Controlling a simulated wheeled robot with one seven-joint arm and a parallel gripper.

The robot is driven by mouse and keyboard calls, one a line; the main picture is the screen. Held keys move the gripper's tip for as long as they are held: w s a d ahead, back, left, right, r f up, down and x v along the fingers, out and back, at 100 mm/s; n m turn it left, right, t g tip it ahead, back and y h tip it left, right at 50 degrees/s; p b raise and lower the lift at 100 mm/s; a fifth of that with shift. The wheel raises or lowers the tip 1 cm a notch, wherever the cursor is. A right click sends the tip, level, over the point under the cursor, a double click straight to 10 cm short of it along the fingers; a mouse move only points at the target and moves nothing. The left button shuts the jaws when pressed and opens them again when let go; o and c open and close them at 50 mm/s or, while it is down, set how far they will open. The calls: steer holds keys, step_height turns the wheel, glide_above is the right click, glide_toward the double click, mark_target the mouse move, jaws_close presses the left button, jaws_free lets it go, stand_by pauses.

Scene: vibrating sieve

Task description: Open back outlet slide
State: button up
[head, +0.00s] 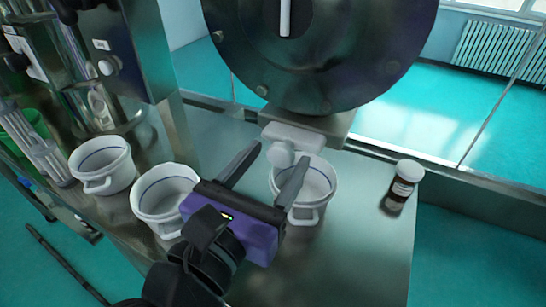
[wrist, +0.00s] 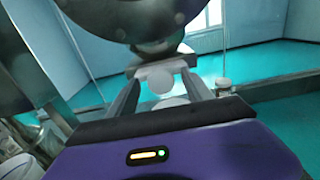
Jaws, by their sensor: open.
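A white outlet slide (head: 293,134) with a round knob (head: 281,156) sits under the dark round drum (head: 330,75) of the sieve. In the wrist view the slide (wrist: 160,66) and its knob (wrist: 159,84) show straight ahead. My gripper (head: 279,153) is open, with one finger on each side of the knob. Its fingers also flank the knob in the wrist view (wrist: 160,76). I cannot tell whether either finger touches it. A white cup (head: 316,185) stands below the slide, partly hidden by a finger. Whether this is the back outlet, I cannot tell.
Two more white cups, one at the left (head: 102,163) and one nearer my gripper (head: 163,197), stand on the left. A brown bottle with a white cap (head: 403,181) stands at the right on the metal table (head: 365,235). The table between cup and bottle is clear.

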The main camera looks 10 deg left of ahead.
jaws_close()
stand_by(0.3)
steer(key=b+v, duration=0.2)
steer(key=v, duration=0.4)
jaws_free()
